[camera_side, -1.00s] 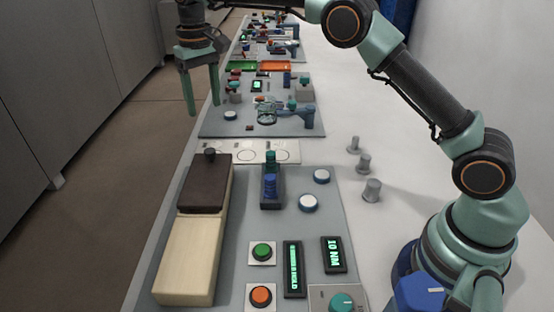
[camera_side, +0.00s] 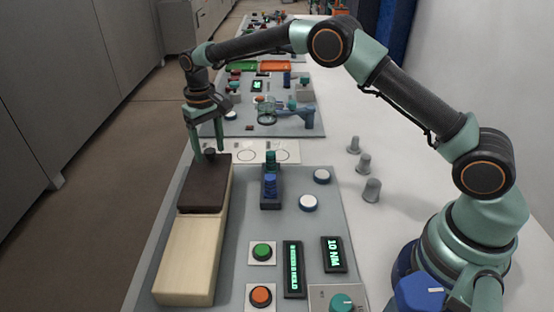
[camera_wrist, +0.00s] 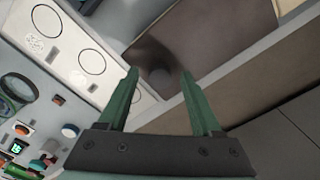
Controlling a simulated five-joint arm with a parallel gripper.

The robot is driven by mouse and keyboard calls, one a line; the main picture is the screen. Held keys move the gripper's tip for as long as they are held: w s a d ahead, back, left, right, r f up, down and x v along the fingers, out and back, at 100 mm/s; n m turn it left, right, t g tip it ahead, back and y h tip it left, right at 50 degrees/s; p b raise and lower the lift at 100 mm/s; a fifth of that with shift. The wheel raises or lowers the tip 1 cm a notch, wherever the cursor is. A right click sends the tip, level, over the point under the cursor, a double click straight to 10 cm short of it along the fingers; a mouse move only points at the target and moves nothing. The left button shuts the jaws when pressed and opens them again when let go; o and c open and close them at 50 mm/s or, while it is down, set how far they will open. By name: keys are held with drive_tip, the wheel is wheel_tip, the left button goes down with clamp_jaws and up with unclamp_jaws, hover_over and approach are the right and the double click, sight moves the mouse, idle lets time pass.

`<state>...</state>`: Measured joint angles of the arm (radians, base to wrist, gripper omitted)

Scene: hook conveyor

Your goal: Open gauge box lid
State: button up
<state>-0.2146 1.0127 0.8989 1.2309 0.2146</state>
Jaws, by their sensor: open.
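The gauge box (camera_side: 190,262) is a long pale wooden box at the left of the grey panel in the side view. Its dark brown lid (camera_side: 203,188) covers the far part, with a small dark knob (camera_side: 210,154) near the lid's far end. My gripper (camera_side: 208,152) points down at the knob with its fingers apart. In the wrist view, the open fingers of my gripper (camera_wrist: 160,75) frame the dark knob (camera_wrist: 162,76) on the brown lid (camera_wrist: 205,40). I cannot tell whether either finger touches the knob.
A white plate with circles (camera_side: 262,151) lies just beyond the box. A dark stand with blue and green pieces (camera_side: 270,188) is to the right of the lid. Green (camera_side: 262,251) and orange (camera_side: 260,295) buttons and lit displays are nearer. Grey pegs (camera_side: 372,190) stand on the table.

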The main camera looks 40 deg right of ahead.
drive_tip(key=shift+f, duration=0.25)
clamp_jaws()
idle(1.4)
